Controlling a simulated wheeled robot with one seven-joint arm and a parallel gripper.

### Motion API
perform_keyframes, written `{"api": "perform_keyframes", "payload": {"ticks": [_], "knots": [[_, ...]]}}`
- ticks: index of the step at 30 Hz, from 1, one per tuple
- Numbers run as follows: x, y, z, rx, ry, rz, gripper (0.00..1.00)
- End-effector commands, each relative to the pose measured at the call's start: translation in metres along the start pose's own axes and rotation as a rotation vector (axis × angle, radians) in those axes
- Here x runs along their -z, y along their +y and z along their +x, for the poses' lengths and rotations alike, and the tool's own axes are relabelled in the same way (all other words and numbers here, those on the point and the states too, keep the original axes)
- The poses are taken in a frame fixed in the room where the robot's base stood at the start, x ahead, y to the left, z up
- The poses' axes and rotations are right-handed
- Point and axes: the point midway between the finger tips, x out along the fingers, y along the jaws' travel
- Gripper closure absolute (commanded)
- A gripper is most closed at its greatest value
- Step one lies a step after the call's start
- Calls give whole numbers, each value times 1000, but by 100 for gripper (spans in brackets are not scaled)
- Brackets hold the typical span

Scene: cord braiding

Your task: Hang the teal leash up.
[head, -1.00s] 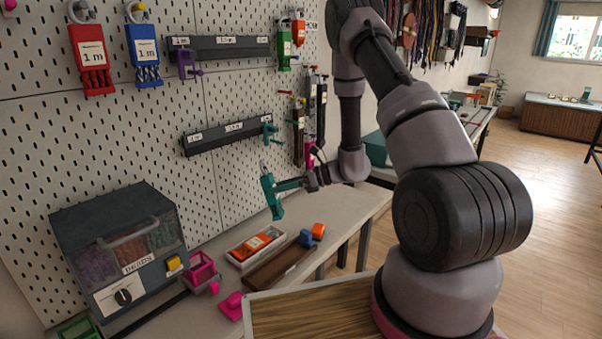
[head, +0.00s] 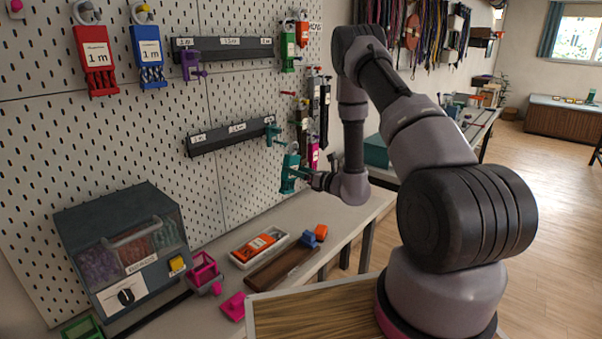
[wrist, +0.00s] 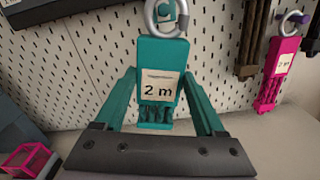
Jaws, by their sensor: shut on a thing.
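The teal leash (wrist: 160,62) is a compact teal bundle with a "2 m" label, dark cords at its lower end and a metal ring on top. In the wrist view it is upright between the teal fingers of my gripper (wrist: 160,92), which is shut on it. In the head view the leash (head: 290,174) is held in the air in front of the pegboard, with my gripper (head: 303,177) at its right. A teal hook (head: 272,132) is at the right end of the lower dark rail, above and left of the leash. In the wrist view a teal piece (wrist: 168,11) shows behind the ring.
The lower rail (head: 228,138) and upper rail (head: 222,50) are on the pegboard (head: 130,150). A magenta "2 m" leash (wrist: 279,72) hangs to the right. Below are a white tray (head: 238,262), a brown tray (head: 275,273) and a dark cord box (head: 125,200).

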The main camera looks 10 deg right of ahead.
Motion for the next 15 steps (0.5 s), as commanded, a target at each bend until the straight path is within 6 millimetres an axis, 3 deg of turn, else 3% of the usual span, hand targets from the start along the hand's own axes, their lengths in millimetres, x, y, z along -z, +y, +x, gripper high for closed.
{"api": "perform_keyframes", "payload": {"ticks": [15], "knots": [[0,0,37,-2,-1,-2,97]]}}
